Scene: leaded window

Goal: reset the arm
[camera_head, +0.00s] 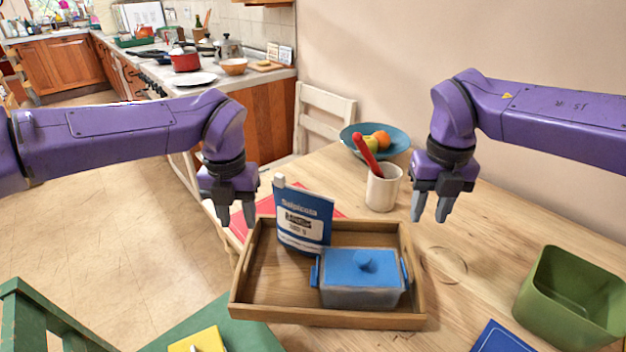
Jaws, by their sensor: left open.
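My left gripper (236,216) hangs in the air at the upper left of the wooden tray (375,319), fingers pointing down, open and empty. My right gripper (430,209) hangs over the table to the right of the white cup (382,190), fingers pointing down and apart, with nothing between them. Neither gripper appears to touch anything.
A red-handled utensil (366,155) stands in the cup. A blue bowl of fruit (350,135) is behind it. A green bin (566,318) and a blue item (500,339) are at the right front. Bare table (490,255) lies between tray and bin. A white chair (322,108) stands behind.

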